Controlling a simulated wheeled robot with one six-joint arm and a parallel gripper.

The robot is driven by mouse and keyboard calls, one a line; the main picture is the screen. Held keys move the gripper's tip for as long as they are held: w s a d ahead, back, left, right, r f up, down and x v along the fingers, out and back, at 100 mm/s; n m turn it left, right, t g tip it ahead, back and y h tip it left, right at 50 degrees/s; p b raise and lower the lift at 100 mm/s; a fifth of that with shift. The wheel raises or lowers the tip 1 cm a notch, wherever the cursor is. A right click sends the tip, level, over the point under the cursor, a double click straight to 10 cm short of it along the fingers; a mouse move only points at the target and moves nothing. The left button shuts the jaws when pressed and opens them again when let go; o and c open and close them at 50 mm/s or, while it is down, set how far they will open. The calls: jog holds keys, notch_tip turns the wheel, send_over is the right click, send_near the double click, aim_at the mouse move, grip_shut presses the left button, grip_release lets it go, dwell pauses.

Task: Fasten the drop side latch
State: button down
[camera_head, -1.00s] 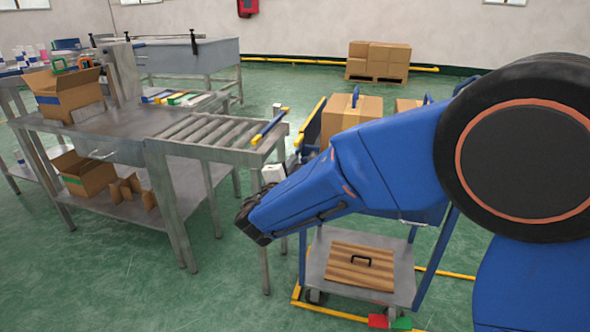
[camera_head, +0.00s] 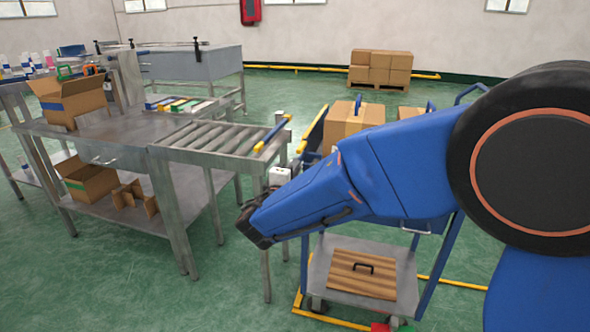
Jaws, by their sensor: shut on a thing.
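The blue trolley (camera_head: 435,262) stands behind my arm. Its side panel with a yellow top edge (camera_head: 312,128) stands upright, tilted in the picture, at the trolley's left end. I cannot make out the drop side latch; my arm covers part of that side. My blue forearm reaches left across the front of the trolley and ends in a dark wrist part. My gripper's fingers do not show, so what they touch is hidden. A small white block shows just behind the forearm; I cannot tell what it belongs to.
Cartons (camera_head: 348,122) ride on the trolley's top, and a striped wooden board with a black handle (camera_head: 362,272) lies on its lower shelf. A roller conveyor (camera_head: 212,140) and steel workbench (camera_head: 90,140) stand at left. A pallet of boxes (camera_head: 382,68) is far back. Green floor is open at front left.

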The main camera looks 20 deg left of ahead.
jog(key=c, duration=1.7)
grip_release()
jog(key=shift+c, duration=0.2)
jog(key=s, duration=1.7)
jog(key=shift+s, duration=0.2)
